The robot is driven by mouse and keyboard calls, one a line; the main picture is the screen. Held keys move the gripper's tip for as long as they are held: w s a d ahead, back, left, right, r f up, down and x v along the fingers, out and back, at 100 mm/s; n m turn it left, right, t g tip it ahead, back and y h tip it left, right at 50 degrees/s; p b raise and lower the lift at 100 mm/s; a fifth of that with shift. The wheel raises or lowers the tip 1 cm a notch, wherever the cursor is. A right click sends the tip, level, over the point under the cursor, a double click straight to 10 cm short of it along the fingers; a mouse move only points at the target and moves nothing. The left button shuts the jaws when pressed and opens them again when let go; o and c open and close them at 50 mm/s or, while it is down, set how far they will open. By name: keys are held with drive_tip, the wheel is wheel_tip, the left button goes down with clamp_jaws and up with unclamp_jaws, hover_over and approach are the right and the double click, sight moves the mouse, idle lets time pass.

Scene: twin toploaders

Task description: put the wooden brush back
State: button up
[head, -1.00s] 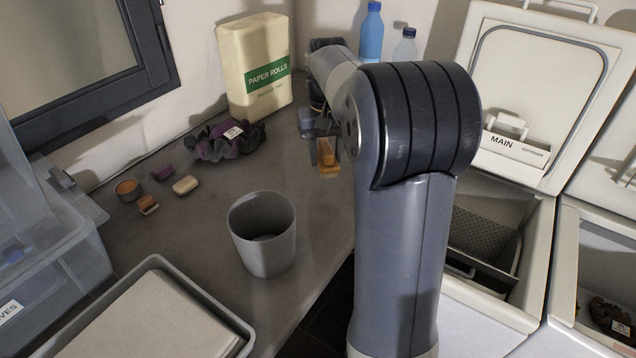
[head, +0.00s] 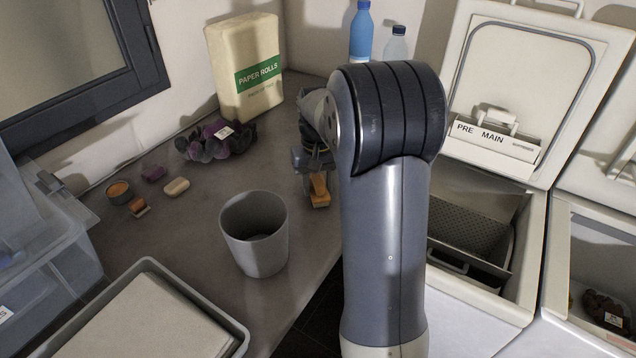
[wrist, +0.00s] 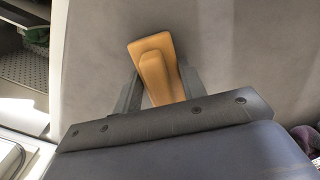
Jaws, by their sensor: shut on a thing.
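The wooden brush (head: 320,190) is a small orange-brown block with a raised grip, held at the end of my arm over the far part of the grey counter. My gripper (head: 314,165) is shut on it. In the wrist view the brush (wrist: 157,62) sits between the two fingers of my gripper (wrist: 156,92), slightly tilted, its far end sticking out beyond the fingertips. Grey counter surface lies behind it. I cannot tell exactly how high above the counter it is. My arm hides part of the counter to the right.
A grey bin (head: 255,234) stands on the counter near the brush. A grey tray (head: 225,325) is in front. Open toploaders (head: 490,250) stand right.

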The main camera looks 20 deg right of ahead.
sight(317, 178)
drive_tip(key=o, duration=0.9)
drive_tip(key=shift+f, duration=0.1)
wheel_tip(317, 178, up, 12)
drive_tip(key=shift+w+r+p, duration=0.15)
drive_tip(key=shift+p, duration=0.25)
